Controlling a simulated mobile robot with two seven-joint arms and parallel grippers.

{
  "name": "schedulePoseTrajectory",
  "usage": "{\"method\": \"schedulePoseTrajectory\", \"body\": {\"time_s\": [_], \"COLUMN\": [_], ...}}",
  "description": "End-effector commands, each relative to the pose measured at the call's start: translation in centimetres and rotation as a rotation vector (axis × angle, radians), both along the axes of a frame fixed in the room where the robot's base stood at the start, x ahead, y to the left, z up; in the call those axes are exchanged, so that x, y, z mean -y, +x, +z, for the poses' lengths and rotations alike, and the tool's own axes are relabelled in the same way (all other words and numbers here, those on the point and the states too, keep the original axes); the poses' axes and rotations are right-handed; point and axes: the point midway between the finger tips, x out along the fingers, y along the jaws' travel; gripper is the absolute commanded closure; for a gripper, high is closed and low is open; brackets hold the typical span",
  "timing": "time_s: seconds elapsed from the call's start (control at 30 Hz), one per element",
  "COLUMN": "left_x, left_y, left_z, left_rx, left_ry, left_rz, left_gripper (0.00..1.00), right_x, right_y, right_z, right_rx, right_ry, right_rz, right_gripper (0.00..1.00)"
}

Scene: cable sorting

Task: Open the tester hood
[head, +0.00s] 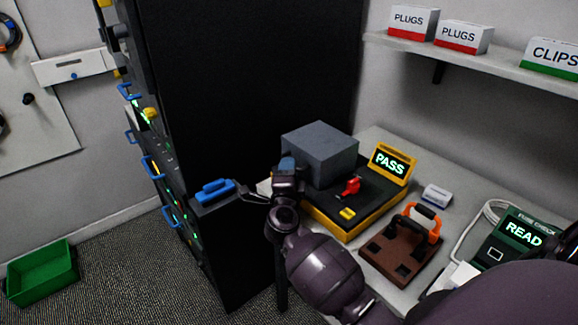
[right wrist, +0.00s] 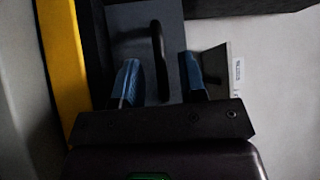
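The tester has a yellow and black base (head: 325,222) on the bench, with a lit screen reading PASS (head: 389,164). Its grey box-shaped hood (head: 325,150) sits over the back left part of the base. A red part (head: 350,187) and a yellow button (head: 347,213) lie uncovered in front. My right gripper (head: 287,163) is at the hood's left side. In the right wrist view, its blue fingers (right wrist: 161,62) are apart, with the hood's black handle (right wrist: 158,42) between them. Gaps show beside the handle. My left gripper is not in view.
A brown fixture with an orange and black handle (head: 398,250) sits in front of the tester. A fuse check unit (head: 516,236) is on the right. A shelf (head: 470,62) hangs above.

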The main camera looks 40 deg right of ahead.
Motion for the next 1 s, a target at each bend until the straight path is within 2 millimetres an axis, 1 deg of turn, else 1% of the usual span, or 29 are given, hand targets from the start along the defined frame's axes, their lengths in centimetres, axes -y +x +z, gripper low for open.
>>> {"method": "schedulePoseTrajectory", "body": {"time_s": [0.1,0.2,0.53,0.57,0.8,1.0], "left_x": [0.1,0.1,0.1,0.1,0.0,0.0], "left_y": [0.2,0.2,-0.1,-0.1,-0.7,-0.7], "left_z": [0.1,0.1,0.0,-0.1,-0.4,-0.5], "left_rx": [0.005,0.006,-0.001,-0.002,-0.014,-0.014], "left_ry": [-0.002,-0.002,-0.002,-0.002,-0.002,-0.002], "left_rz": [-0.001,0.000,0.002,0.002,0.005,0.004], "left_gripper": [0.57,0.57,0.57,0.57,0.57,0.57], "right_x": [0.8,1.2,1.4,1.4,1.4,1.4], "right_y": [1.0,1.4,1.6,1.6,1.6,1.6], "right_z": [0.1,0.2,0.3,0.3,0.3,0.2], "right_rx": [0.000,-0.001,0.000,0.000,0.000,0.000], "right_ry": [-0.001,-0.001,0.000,0.000,0.000,0.000], "right_rz": [0.000,0.000,0.000,0.000,0.000,0.000], "right_gripper": [0.62,0.62,0.62,0.64,1.00,1.00]}}
